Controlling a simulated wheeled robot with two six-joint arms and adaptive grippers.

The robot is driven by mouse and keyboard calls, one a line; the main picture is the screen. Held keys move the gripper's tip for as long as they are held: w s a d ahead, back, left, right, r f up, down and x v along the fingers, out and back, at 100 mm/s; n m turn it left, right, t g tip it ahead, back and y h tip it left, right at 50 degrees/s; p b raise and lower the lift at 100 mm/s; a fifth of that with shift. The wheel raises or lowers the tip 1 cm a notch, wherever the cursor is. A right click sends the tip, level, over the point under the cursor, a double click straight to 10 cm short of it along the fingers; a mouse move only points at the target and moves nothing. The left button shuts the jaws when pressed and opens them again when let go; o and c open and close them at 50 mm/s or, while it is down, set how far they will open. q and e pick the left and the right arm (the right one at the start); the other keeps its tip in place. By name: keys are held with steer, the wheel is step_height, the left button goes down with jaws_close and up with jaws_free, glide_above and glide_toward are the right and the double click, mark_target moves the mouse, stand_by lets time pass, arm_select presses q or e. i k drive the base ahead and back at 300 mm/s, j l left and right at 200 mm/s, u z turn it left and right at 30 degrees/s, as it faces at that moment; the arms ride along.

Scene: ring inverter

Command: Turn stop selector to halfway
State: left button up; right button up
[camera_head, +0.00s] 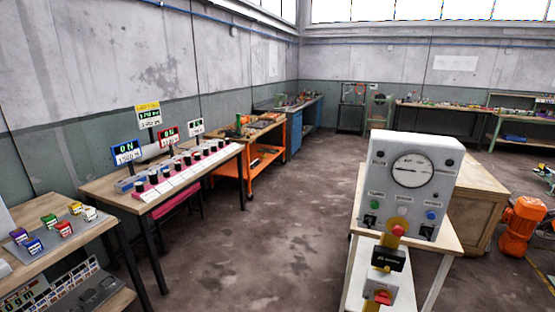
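A light grey control box (452,165) with a round white dial gauge (412,170) stands on a table at the right. Small labelled controls sit below the dial, including a green one (374,205) and a blue one (431,215). Neither of my grippers is in view.
A bench (100,184) with black knobs and lit displays runs along the left wall. A nearer table (22,277) holds coloured blocks. An orange machine (518,226) stands at the right. The floor (275,215) between the left benches and the control box is clear.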

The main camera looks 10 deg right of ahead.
mark_target(427, 232)
steer(key=z, duration=1.25)
